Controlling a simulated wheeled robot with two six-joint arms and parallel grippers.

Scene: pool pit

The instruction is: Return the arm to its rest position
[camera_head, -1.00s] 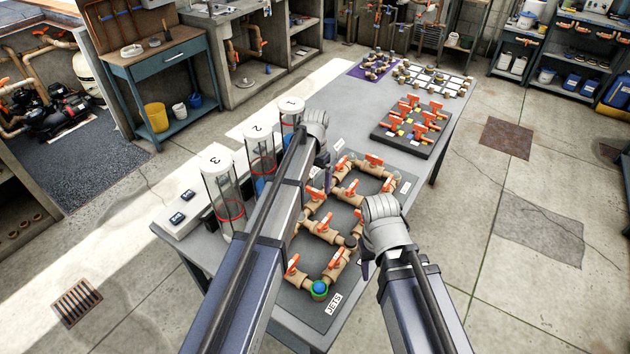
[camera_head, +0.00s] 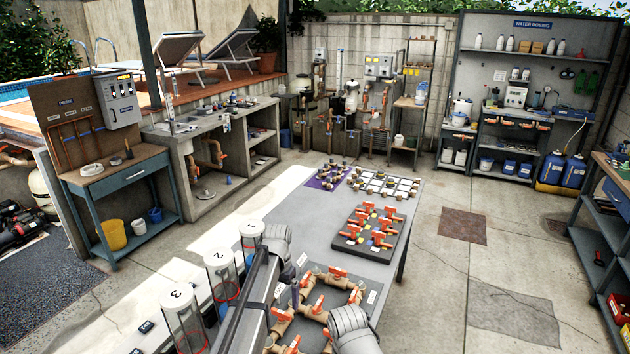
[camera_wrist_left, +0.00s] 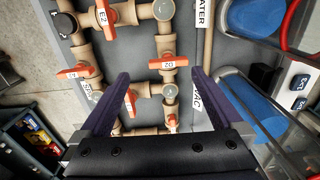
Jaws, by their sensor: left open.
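My left arm (camera_head: 252,305) reaches over the grey table (camera_head: 309,222) from the bottom of the head view. My left gripper (camera_head: 296,288) points down beyond its grey wrist, mostly hidden there. In the left wrist view, my left gripper (camera_wrist_left: 162,76) shows two dark fingers spread wide with nothing held between them. Below them is a board of tan pipes with orange-handled valves (camera_wrist_left: 168,63). My right arm's grey wrist (camera_head: 352,328) is at the bottom edge of the head view; its gripper is out of sight.
Clear numbered cylinders (camera_head: 223,275) stand along the table's left side, close to my left arm. A dark valve tray (camera_head: 372,233) and a white grid board (camera_head: 384,184) lie farther back. Open concrete floor (camera_head: 455,275) is to the right.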

